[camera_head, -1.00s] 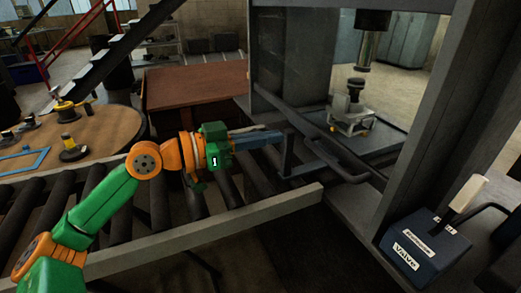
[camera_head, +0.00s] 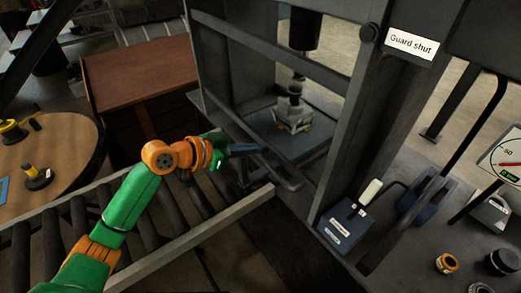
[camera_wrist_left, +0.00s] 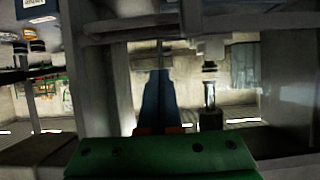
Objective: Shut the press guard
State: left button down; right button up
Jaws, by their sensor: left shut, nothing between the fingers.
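The press guard handle (camera_head: 285,180) is a dark bar low on the front of the grey press frame (camera_head: 335,150). I cannot tell for certain how far the guard is open. My left gripper (camera_head: 262,150) reaches in from the left, its dark blue fingers just left of and above the handle. Whether they touch it is unclear. The fingers are shut and empty; they also show in the left wrist view (camera_wrist_left: 160,75), pointing at the press. A "Guard shut" label (camera_head: 410,43) is on the press post. My right gripper is not in view.
A metal fixture (camera_head: 293,112) stands on the press bed under the ram (camera_head: 305,28). A blue valve box (camera_head: 345,225) with a lever is at the front right. A roller conveyor (camera_head: 60,215) runs below my left arm. A wooden cabinet (camera_head: 140,70) stands behind it.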

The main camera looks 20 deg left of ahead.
pick_arm(q)
notch_tip(320, 180, down, 6)
jog(key=w+d+p, duration=0.1)
jog(key=w+d, duration=0.1)
jog(key=w, duration=0.1)
jog(key=shift+d, duration=0.1)
